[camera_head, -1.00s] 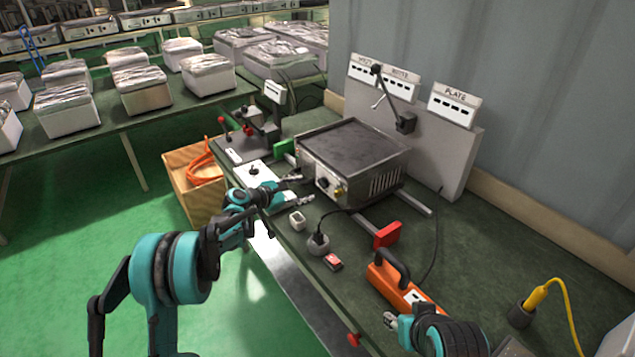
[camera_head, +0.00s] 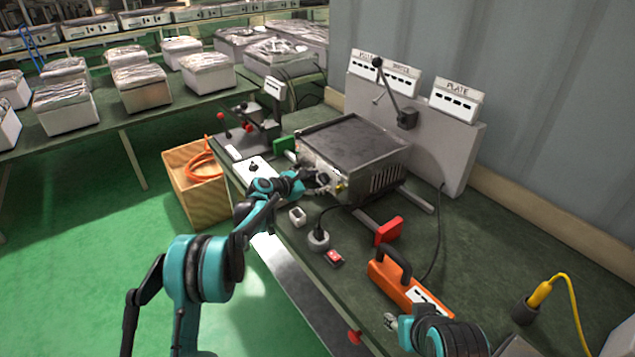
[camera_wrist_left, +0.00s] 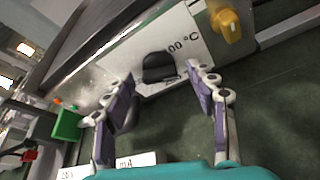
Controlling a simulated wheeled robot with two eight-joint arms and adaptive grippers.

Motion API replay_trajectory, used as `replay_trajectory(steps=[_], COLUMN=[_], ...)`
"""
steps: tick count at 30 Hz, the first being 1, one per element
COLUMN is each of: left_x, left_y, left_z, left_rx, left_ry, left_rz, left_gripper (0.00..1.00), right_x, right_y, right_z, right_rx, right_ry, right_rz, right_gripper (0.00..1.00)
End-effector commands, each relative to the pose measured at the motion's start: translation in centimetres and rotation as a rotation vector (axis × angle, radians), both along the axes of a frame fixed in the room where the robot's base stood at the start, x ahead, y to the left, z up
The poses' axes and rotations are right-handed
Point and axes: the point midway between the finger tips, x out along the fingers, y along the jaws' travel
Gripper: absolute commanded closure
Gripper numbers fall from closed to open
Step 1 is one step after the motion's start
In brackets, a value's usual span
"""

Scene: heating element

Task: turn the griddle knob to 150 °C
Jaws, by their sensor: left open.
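The griddle (camera_head: 352,146) is a grey metal box with a dark flat top on the bench. Its black knob (camera_wrist_left: 159,67) sits on the front panel in the left wrist view, beside a white label (camera_wrist_left: 180,38) reading "00 °C", partly hidden. My left gripper (camera_head: 322,183) is at the griddle's front. In the left wrist view its open fingers (camera_wrist_left: 161,82) stand on either side of the knob, apart from it. The knob's pointer setting cannot be read. My right gripper (camera_head: 391,321) is at the bench's front right, away from the griddle; its fingers are small.
A yellow knob (camera_wrist_left: 230,25) is on the same panel, right of the black one. A green block (camera_head: 284,144) and a red block (camera_head: 389,231) flank the griddle. An orange device (camera_head: 395,285), a plug in a round socket (camera_head: 319,240) and a red switch (camera_head: 334,258) lie in front.

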Motion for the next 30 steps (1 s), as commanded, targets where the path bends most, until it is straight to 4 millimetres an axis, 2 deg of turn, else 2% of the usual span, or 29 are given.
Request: replay_trajectory(steps=[1,6,7,18,25,26,27,30], left_x=[-0.01,-0.02,-0.02,-0.13,-0.12,-0.12,-0.12,-0.11], left_y=[0.00,0.01,0.01,-0.07,-0.06,-0.06,-0.06,-0.05], left_z=[0.01,0.00,0.00,-0.05,-0.05,-0.05,-0.05,-0.05], left_rx=[0.000,0.000,0.000,0.080,0.082,0.082,0.082,0.082], left_ry=[0.000,0.000,0.000,-0.112,-0.112,-0.112,-0.112,-0.112], left_rz=[0.000,0.000,0.000,0.000,-0.001,-0.001,-0.001,-0.001], left_gripper=[0.46,0.91,0.93,0.93,0.93,0.56,0.46,0.43], right_x=[0.00,0.00,0.00,0.00,0.00,0.00,0.01,0.01], right_y=[0.00,0.00,0.00,0.00,0.00,0.00,0.00,0.00], right_z=[0.01,0.01,0.01,-0.11,-0.09,-0.09,-0.09,-0.09], right_rx=[0.000,0.000,0.000,0.000,0.000,0.000,0.000,0.000], right_ry=[0.000,0.000,0.000,0.000,0.000,0.000,0.000,0.000], right_rz=[0.000,0.000,0.000,0.000,0.000,0.000,0.000,0.000], right_gripper=[0.60,0.60,0.60,0.60,0.60,0.60,0.60,0.60])
